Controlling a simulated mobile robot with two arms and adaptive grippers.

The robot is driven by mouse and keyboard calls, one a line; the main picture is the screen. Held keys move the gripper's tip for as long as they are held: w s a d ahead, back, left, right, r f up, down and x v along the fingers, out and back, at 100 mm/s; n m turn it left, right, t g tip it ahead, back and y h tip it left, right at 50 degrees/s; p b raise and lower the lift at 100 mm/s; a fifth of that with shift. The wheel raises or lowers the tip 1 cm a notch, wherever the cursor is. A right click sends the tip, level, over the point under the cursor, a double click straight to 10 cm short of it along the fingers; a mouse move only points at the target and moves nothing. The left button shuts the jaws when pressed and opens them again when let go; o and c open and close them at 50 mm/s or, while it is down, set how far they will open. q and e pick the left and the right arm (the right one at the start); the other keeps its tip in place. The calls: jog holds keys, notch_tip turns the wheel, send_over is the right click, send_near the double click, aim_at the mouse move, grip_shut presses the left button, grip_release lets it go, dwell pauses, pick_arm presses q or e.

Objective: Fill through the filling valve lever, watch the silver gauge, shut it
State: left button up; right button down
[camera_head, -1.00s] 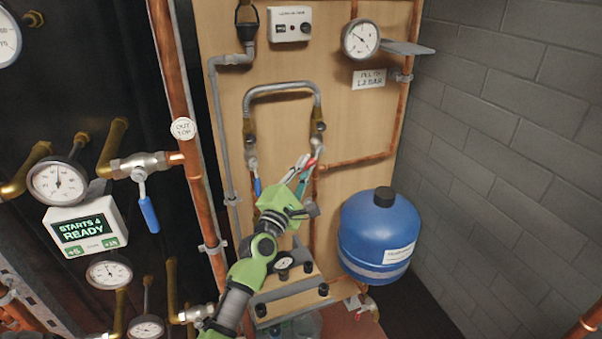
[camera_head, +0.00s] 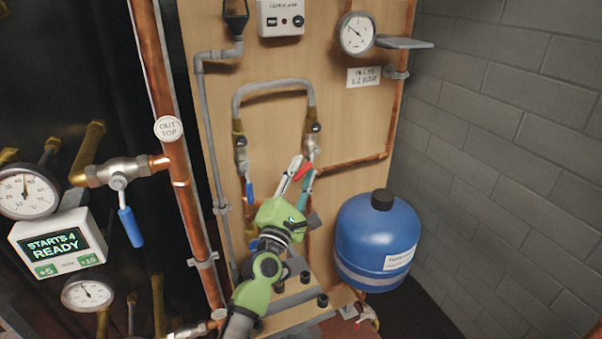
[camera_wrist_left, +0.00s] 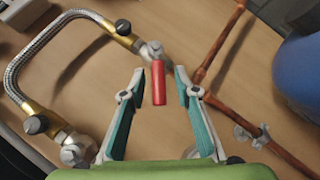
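The silver gauge (camera_head: 357,33) is at the top of the wooden board in the head view. Its needle points to the upper left; the figures are too small to read. A grey braided hose (camera_head: 273,88) links two valves below it. The right valve carries a red lever (camera_head: 304,171), the left one a blue lever (camera_head: 249,188). My left gripper (camera_head: 299,179) is at the red lever. In the left wrist view, its fingers (camera_wrist_left: 159,82) are open on either side of the red lever (camera_wrist_left: 158,92), with gaps showing. My right gripper is not in view.
A sign (camera_head: 364,77) below the gauge seems to read fill to 1.2 bar. A blue vessel (camera_head: 376,242) hangs right of my left arm. A copper pipe (camera_head: 176,170) with another blue lever (camera_head: 131,227) stands left. A display (camera_head: 57,245) reads "STARTS 4 READY".

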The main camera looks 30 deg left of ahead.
pick_arm(q)
jog(key=shift+s+f, duration=0.1)
jog(key=shift+s, duration=0.05)
jog(key=v, duration=1.1)
jog(key=shift+s, duration=0.35)
jog(key=shift+d+f, duration=0.15)
